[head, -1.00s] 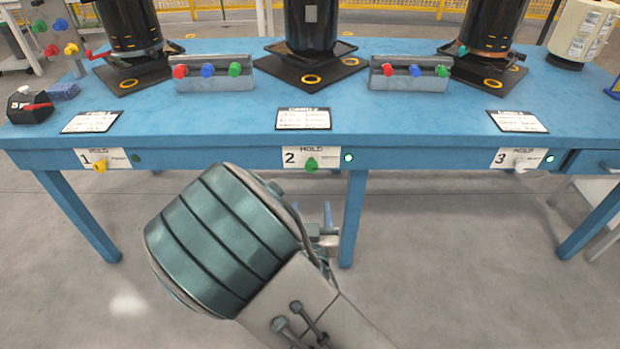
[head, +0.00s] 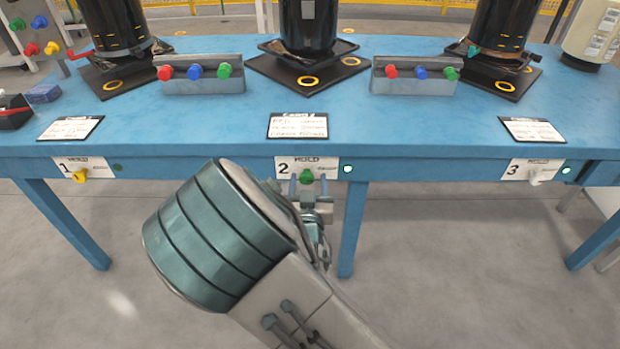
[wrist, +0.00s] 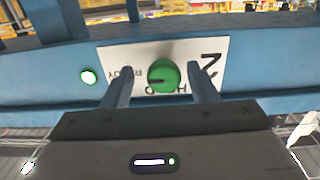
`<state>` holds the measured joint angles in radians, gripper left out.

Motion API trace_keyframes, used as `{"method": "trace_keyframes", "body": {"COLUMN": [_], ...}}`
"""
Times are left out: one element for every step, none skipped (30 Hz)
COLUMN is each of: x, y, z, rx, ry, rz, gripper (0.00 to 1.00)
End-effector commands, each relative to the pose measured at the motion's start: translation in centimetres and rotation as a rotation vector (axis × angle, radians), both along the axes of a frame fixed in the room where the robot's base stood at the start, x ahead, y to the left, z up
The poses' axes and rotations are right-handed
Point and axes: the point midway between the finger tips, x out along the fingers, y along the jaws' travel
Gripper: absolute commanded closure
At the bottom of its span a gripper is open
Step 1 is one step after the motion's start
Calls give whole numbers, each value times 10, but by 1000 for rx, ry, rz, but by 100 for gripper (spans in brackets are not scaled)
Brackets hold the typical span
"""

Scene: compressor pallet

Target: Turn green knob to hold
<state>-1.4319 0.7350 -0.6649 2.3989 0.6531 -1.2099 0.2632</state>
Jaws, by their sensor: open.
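The green knob (head: 306,176) is on the white station 2 label plate (head: 285,169) on the blue table's front edge. In the wrist view, which is upside down, the green knob (wrist: 164,76) has a dark pointer mark toward the picture's left, near the READY side; HOLD is printed by the knob's lower picture edge. My gripper (head: 308,187) is open, with one finger on each side of the knob. In the wrist view, gaps show between the knob and both fingers of my gripper (wrist: 160,70). A lit green lamp (head: 348,169) is beside the plate.
A yellow knob (head: 80,175) is at station 1 and a white knob (head: 535,177) at station 3. A paper card (head: 298,126) lies above station 2. Boxes with coloured knobs (head: 200,78) stand farther back. A table leg (head: 353,225) is right of my gripper.

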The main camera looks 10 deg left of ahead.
Motion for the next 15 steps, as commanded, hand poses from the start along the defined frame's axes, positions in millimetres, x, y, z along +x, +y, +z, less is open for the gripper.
{"method": "trace_keyframes", "body": {"x": [-1, -1, -2, -2, -2, -3, -3, -3, -3, -3, -3, -3, -3, -3, -3], "y": [2, 3, 3, 4, 4, 5, 5, 5, 5, 5, 5, 5, 5, 5, 5], "z": [0, 0, 0, 0, 0, 0, 0, 0, 0, 0, 0, 0, 0, 0, 0], "rx": [0, 0, 0, 0, 0, 0, 0, 0, 0, 0, 0, 0, 0, 0, 0], "ry": [0, 0, 0, 0, 0, 0, 0, 0, 0, 0, 0, 0, 0, 0, 0], "rz": [4, 6, 7, 8, 9, 10, 10, 10, 10, 10, 10, 10, 10, 10, 10], "gripper": [47, 47, 47, 47, 47, 47, 52, 61, 72, 80, 89, 90, 90, 90, 90]}}
